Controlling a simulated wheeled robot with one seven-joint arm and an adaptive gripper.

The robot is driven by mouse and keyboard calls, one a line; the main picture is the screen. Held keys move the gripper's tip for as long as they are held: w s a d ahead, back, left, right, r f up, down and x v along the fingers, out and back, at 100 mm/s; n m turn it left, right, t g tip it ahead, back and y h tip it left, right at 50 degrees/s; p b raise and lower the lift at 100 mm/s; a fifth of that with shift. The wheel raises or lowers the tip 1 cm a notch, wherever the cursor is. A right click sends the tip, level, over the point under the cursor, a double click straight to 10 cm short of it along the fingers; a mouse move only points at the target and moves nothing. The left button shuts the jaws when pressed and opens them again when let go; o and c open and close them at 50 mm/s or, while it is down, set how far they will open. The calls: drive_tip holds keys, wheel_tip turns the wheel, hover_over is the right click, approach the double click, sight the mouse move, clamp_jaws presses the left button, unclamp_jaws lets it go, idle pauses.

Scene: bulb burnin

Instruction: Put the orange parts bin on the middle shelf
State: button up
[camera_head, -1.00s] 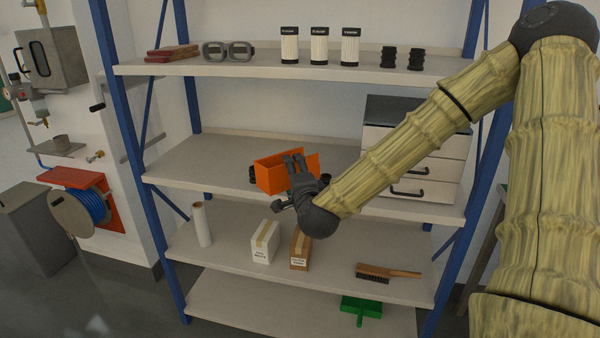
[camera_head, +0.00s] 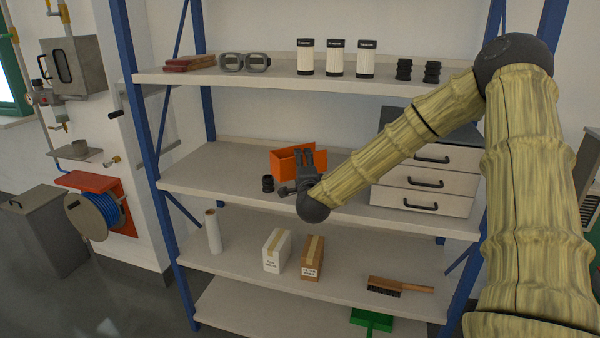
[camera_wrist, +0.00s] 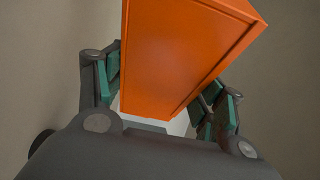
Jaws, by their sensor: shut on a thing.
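The orange parts bin (camera_head: 284,161) is at the middle shelf (camera_head: 215,180), left of the drawer cabinet. My gripper (camera_head: 305,160) is shut on the bin from the front. In the wrist view the orange bin (camera_wrist: 185,60) fills the upper middle, between the green-padded fingers of my gripper (camera_wrist: 165,100). The bin looks close to the shelf surface; I cannot tell whether its underside touches it. My gripper hides part of the bin's front and right side.
A small black part (camera_head: 268,183) stands on the middle shelf just left of the gripper. A drawer cabinet (camera_head: 425,180) takes up the shelf's right end. The shelf's left part is bare. The upper shelf (camera_head: 280,76) holds goggles, filters and other items.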

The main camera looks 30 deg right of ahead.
drive_tip(key=shift+a+x, duration=0.25)
drive_tip(key=shift+x, duration=1.2)
wheel_tip(320, 180, down, 3)
drive_tip(key=shift+w+f+p, duration=0.1)
drive_tip(key=shift+p, duration=0.35)
drive_tip(key=shift+f, duration=0.3)
drive_tip(key=shift+c, duration=0.6)
drive_tip(key=o, duration=1)
drive_tip(key=shift+c, duration=0.2)
drive_tip(key=o, duration=0.3)
drive_tip(key=shift+f, duration=0.15)
drive_tip(key=shift+a, duration=0.1)
